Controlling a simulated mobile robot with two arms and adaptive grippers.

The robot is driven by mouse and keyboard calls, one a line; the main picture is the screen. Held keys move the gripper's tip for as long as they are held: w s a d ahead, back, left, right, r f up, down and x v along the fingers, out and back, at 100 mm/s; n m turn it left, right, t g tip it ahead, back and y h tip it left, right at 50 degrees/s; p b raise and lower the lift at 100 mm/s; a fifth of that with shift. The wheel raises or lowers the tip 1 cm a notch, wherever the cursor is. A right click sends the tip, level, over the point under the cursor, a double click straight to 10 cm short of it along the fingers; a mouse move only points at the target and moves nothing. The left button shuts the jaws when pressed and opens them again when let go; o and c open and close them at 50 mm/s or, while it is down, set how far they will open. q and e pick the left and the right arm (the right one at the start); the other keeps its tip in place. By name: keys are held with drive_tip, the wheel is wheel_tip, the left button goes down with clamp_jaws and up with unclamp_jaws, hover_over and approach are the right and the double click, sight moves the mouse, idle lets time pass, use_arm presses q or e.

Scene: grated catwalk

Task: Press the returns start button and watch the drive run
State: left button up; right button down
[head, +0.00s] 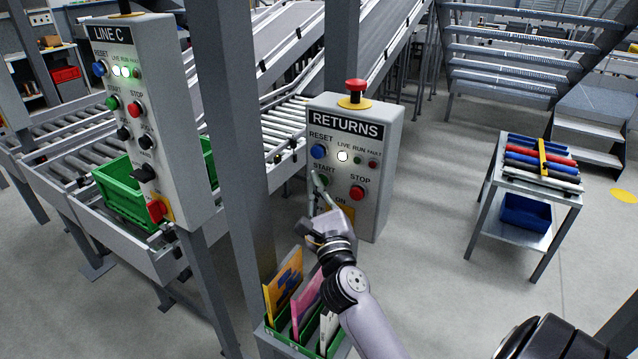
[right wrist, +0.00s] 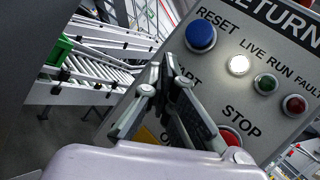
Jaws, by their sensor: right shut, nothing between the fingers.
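The grey RETURNS control box (head: 385,130) has a blue reset button (head: 318,151), a red stop button (head: 357,193) and a red mushroom button (head: 355,87) on top. Its white LIVE lamp (head: 342,156) is lit; the green RUN lamp (head: 357,160) and red FAULT lamp (head: 373,165) look dark. The green start button (head: 324,180) is partly hidden by my right gripper (head: 316,177), which is shut and empty with its tips at the button. I cannot tell whether they touch. In the right wrist view the fingers (right wrist: 160,68) cover the start button. My left gripper is out of view.
The LINE C box (head: 150,110) stands left of a grey post (head: 240,150). A roller conveyor (head: 285,120) and green tote (head: 125,190) lie behind. A green divided bin (head: 268,325) sits below my right arm. A small cart (head: 500,180) stands on open floor at right.

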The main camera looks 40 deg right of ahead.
drive_tip(key=shift+a, duration=0.1)
drive_tip(key=shift+s+a, duration=0.25)
drive_tip(key=shift+a, duration=0.25)
drive_tip(key=shift+s+a, duration=0.2)
drive_tip(key=shift+a, duration=0.3)
